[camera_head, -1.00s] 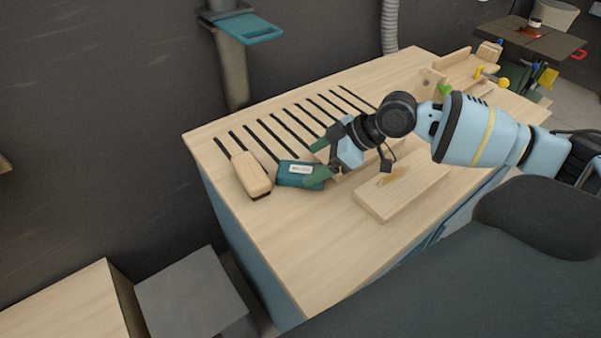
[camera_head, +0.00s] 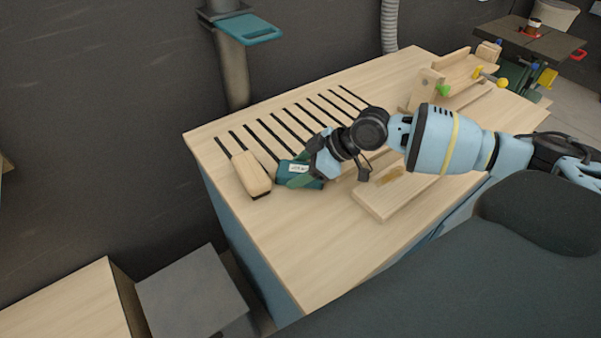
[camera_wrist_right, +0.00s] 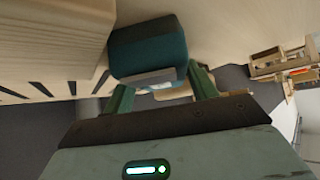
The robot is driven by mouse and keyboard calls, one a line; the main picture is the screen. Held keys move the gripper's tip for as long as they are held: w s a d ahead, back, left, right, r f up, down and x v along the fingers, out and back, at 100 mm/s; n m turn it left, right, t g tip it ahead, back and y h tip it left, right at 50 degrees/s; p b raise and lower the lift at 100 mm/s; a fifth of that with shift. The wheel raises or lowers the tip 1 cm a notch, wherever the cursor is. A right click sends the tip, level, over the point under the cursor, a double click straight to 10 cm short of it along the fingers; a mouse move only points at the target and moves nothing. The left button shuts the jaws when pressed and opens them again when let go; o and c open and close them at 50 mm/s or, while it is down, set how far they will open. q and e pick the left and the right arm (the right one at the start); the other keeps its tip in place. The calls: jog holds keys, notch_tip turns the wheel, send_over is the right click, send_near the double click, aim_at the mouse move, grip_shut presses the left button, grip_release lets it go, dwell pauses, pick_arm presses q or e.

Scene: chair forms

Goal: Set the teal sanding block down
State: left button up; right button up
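The teal sanding block (camera_head: 285,172), with a pale label on one face, lies on the wooden bench top beside a light wooden block. My right gripper (camera_head: 304,168) is down at its right end and partly covers it. In the right wrist view, the teal block (camera_wrist_right: 150,48) is just beyond the two green fingers (camera_wrist_right: 160,80), which are spread apart. One fingertip overlaps its near left corner and the other is by its right edge. I cannot tell whether they touch it. My left gripper is not in view.
The light wooden block (camera_head: 251,173) with a dark base stands close on the left. Dark slots (camera_head: 290,130) run along the bench (camera_head: 300,240) behind. A flat wooden board (camera_head: 385,205) lies to the right, under my forearm. The bench's front left is clear.

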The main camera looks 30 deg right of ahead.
aim_at(286, 167)
jog(key=c, duration=0.7)
jog(key=shift+r, duration=0.1)
jog(key=shift+r, duration=0.45)
notch_tip(286, 167, up, 2)
jog(key=shift+r, duration=0.15)
jog(key=s+d, duration=0.2)
jog(key=s, duration=0.3)
jog(key=s+d+r, duration=0.1)
jog(key=s+d, duration=0.1)
jog(key=s, duration=0.3)
jog(key=s+d, duration=0.2)
jog(key=s, duration=0.2)
jog(key=shift+s+d+r, duration=0.1)
jog(key=shift+s+r, duration=0.25)
jog(key=shift+s, duration=0.05)
